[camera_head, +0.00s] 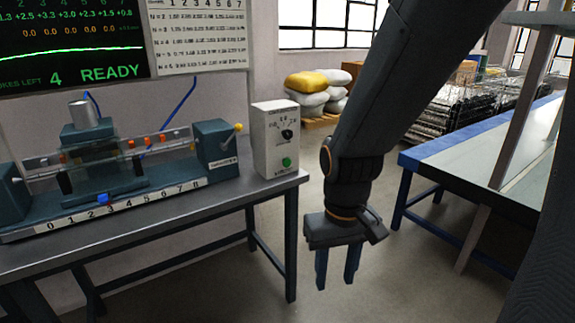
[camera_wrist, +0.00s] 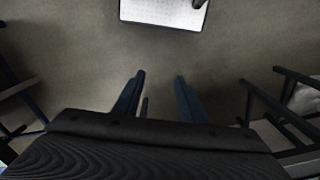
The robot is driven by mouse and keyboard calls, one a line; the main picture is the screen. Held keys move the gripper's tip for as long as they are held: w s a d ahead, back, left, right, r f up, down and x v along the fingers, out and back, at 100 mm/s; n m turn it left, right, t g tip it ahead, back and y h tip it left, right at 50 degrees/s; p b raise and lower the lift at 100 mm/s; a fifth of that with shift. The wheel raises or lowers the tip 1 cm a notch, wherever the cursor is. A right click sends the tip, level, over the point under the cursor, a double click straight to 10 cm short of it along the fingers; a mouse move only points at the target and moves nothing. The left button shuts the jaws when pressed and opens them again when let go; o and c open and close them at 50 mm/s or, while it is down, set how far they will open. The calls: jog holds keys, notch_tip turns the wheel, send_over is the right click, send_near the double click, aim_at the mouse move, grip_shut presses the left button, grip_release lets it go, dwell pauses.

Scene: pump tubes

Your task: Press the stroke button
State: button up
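A white control box (camera_head: 266,139) stands at the right end of the grey bench. Its front has a black dial (camera_head: 287,134) and below it a green button (camera_head: 287,162), labelled in print too small to read. My gripper (camera_head: 337,284) hangs to the right of the bench, pointing down over the floor, apart from the box. Its two fingers are spread with nothing between them. In the wrist view the open fingers (camera_wrist: 160,88) show over bare floor; the button does not show there.
The grey bench (camera_head: 215,205) carries a teal tube rig (camera_head: 95,165) with a numbered scale. A screen (camera_head: 70,45) above reads "4 READY". A blue-edged table (camera_head: 470,160) stands at the right. Sacks (camera_head: 310,90) lie behind. Floor between bench and table is clear.

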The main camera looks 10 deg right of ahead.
grip_shut()
dwell(1.4)
